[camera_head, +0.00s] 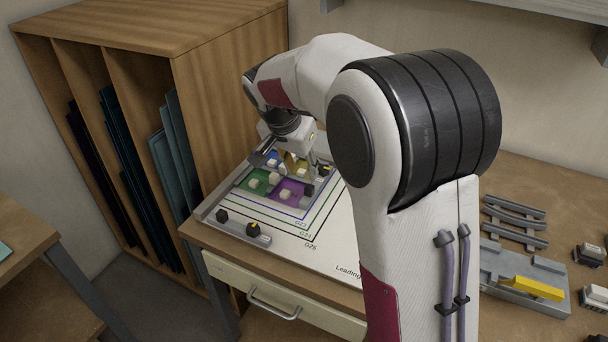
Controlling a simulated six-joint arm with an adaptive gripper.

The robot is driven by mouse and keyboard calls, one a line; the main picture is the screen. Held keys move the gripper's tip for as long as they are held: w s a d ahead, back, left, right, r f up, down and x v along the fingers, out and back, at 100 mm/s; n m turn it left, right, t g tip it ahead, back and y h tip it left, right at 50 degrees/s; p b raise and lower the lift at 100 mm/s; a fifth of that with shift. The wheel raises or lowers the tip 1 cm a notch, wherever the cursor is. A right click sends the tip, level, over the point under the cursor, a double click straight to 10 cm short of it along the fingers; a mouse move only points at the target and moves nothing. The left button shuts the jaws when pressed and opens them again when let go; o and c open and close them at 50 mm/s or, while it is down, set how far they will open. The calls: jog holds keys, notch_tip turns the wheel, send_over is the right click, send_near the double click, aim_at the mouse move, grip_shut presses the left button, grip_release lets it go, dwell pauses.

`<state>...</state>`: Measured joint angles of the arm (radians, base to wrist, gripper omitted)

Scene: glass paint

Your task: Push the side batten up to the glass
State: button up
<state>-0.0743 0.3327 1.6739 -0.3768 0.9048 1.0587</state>
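The glass (268,192) lies on the white printed board, with green, purple and blue areas and small pale knobs on it. A grey batten with black knobs (241,226) lies along the front of the board, apart from the glass. Dark and yellow knobbed parts (322,174) at the glass's right side look like another batten, mostly hidden by my arm; I cannot tell whether it touches the glass. My gripper (300,166) points down over the back right of the glass. Its fingers are small and partly hidden, so their opening is unclear.
The board (312,254) has nested outlines marked G23, G24 and G25. A wooden rack (150,120) with upright sheets stands at the left. Grey bars (514,222), a grey fixture with a yellow piece (532,289) and small blocks lie at the right. My arm hides the middle.

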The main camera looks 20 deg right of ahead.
jog(key=shift+v, duration=1.35)
jog(key=s+a+r+n+t+y, duration=0.1)
jog(key=s+n, duration=0.3)
jog(key=s, duration=1.2)
jog(key=s+a+r+n+t+y, duration=0.1)
jog(key=s+n, duration=0.4)
jog(key=s, duration=1.1)
jog(key=shift+s+a+r+y, duration=0.25)
jog(key=shift+s+a+y, duration=0.15)
jog(key=shift+y, duration=0.2)
dwell(0.9)
